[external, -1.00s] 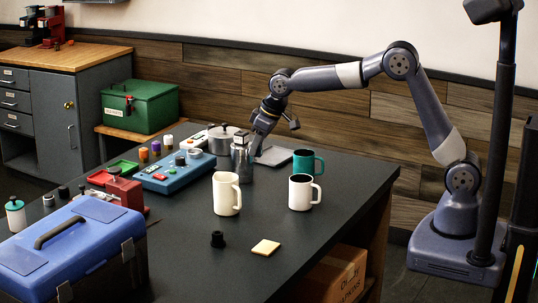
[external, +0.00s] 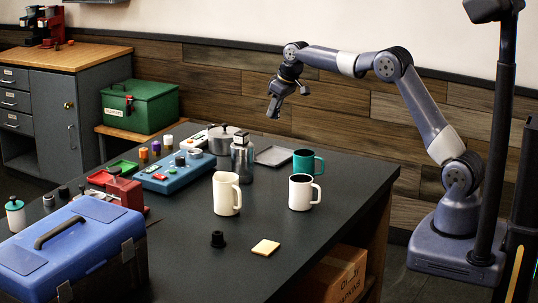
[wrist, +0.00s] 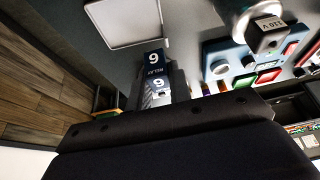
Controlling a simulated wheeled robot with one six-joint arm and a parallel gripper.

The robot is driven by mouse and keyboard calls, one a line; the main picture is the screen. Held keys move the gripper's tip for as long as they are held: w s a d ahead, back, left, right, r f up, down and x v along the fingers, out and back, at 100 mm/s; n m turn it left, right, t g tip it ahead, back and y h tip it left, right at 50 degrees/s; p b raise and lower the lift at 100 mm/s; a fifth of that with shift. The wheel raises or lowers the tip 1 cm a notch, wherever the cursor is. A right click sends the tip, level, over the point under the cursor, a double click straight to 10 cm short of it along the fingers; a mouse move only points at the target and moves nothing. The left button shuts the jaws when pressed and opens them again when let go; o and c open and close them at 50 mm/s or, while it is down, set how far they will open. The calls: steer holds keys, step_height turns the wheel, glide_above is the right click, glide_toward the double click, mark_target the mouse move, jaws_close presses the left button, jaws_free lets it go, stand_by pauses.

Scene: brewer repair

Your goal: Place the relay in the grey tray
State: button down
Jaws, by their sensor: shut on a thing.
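The relay (wrist: 154,62), a dark blue block with a white "6" and the word RELAY, sits between the jaws in the wrist view. My gripper (external: 273,111) is shut on it and hangs well above the far part of the table. In the external view the relay is too small and dark to make out clearly. The grey tray (external: 276,155) lies flat on the table below my gripper, behind the teal mug. The tray's light rim also shows in the wrist view (wrist: 124,42), apart from the relay, and the visible part of its floor is bare.
A steel canister (external: 242,158) and a pot stand at the tray's left. A teal mug (external: 303,163) stands in front of it, with two white mugs nearer. A blue control panel (external: 178,173) lies further left. The air around my gripper is clear.

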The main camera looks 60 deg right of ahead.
steer(key=d+f, duration=0.1)
steer(key=d, duration=0.2)
steer(key=p, duration=0.1)
glide_above(273, 160)
steer(key=s, duration=0.2)
step_height(273, 160, down, 10)
steer(key=shift+w+a+r, duration=0.1)
steer(key=shift+f+p, duration=0.45)
steer(key=shift+f, duration=1.65)
steer(key=shift+f, duration=0.1)
steer(key=shift+f, duration=0.15)
steer(key=c, duration=1.3)
jaws_free()
steer(key=b+v, duration=0.2)
steer(key=v, duration=1)
steer(key=shift+r, duration=0.25)
